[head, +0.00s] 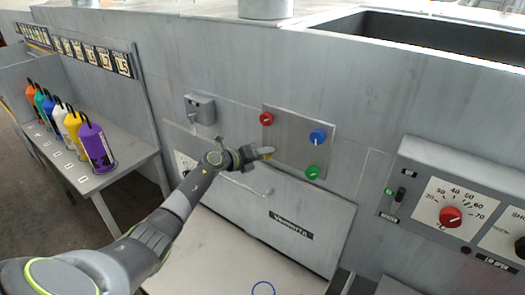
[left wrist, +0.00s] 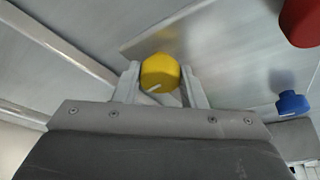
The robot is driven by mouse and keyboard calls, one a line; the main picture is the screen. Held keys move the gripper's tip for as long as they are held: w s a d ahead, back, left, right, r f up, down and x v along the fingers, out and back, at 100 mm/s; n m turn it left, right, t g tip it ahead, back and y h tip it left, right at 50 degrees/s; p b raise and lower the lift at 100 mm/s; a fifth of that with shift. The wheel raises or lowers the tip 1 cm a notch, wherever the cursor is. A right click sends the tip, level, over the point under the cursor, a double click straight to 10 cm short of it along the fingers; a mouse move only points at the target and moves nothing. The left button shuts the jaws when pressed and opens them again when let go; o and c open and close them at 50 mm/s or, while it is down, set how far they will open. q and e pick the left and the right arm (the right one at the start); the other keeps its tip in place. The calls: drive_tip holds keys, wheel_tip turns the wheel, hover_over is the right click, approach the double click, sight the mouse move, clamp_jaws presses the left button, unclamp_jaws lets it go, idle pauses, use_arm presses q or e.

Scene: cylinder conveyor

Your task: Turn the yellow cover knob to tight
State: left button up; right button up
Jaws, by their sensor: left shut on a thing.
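The yellow cover knob (left wrist: 160,72) sits at a corner of a square metal cover plate (head: 290,140). In the left wrist view it is between the two fingers of my left gripper (left wrist: 162,84), which is shut on it. A pale line shows on the knob's face. In the head view, my left gripper (head: 258,157) reaches the lower left corner of the plate and hides most of the yellow knob. The red knob (head: 267,118), blue knob (head: 318,137) and green knob (head: 313,172) sit at the other corners. My right gripper is not in view.
A handle bar (head: 248,182) and a labelled panel (head: 290,226) lie below the plate. A control panel with a red dial (head: 450,217) is at the right. Several coloured bottles stand on a side shelf (head: 110,180) at the left. A grey box (head: 200,109) is on the wall.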

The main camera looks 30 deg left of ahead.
use_arm(q)
drive_tip(key=shift+f, duration=0.1)
idle(0.3)
drive_tip(key=o, duration=1)
drive_tip(key=b+v, duration=0.3)
drive_tip(key=v, duration=1.4)
drive_tip(key=shift+s, duration=0.25)
drive_tip(key=shift+d, duration=0.2)
